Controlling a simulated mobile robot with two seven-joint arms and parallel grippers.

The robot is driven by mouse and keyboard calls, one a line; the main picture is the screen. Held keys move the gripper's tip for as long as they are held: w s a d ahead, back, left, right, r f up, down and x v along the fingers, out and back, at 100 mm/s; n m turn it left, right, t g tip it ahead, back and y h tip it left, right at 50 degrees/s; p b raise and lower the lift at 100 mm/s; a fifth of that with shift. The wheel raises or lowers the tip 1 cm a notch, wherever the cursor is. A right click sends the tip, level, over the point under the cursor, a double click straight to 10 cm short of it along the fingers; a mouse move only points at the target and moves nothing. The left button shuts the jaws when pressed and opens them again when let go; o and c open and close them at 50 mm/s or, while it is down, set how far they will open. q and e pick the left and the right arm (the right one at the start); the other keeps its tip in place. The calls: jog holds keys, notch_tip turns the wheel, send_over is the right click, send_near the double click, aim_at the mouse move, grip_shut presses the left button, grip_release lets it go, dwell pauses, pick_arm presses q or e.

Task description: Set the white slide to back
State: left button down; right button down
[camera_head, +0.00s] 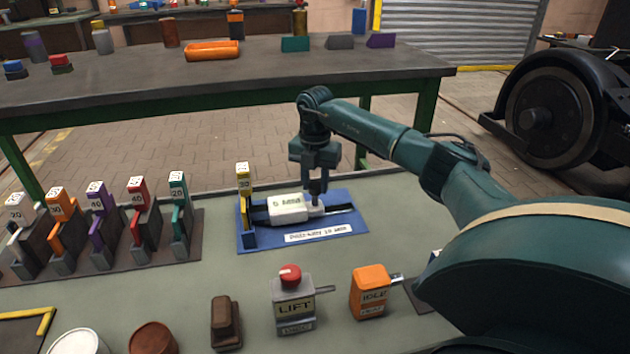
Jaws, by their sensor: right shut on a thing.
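The white slide (288,207) sits on a dark rail on a blue base plate (262,240) at the middle of the near table. A yellow upright piece (244,200) with a white label on top stands at the left end of the rail. Bare dark rail shows to the right of the slide. My right gripper (316,190) points down at the slide's right end and is shut on a small part there; its fingertips partly hide that part. My left gripper does not show.
Several coloured labelled blocks (137,215) stand on a dark rack at left. A grey lift box with a red button (292,300), an orange box (370,291) and a brown block (226,322) stand in front. A second table (330,80) is behind.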

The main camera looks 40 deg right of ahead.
jog(key=shift+s+d+r, duration=0.1)
jog(key=shift+d, duration=0.1)
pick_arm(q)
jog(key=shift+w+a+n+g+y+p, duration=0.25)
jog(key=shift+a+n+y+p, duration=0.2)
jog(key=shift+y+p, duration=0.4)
pick_arm(e)
jog(key=shift+s+d, duration=0.35)
jog(key=shift+d, duration=0.3)
jog(key=shift+s+d, duration=0.35)
jog(key=shift+d, duration=0.25)
jog(key=c, duration=1.1)
grip_release()
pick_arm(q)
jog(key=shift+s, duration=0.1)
pick_arm(e)
jog(key=shift+o, duration=0.2)
pick_arm(q)
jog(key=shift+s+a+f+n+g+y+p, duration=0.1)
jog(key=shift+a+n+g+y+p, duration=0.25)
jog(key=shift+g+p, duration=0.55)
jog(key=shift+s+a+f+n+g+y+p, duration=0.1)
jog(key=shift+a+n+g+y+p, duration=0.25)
jog(key=shift+p, duration=0.8)
pick_arm(e)
notch_tip(320, 180, up, 13)
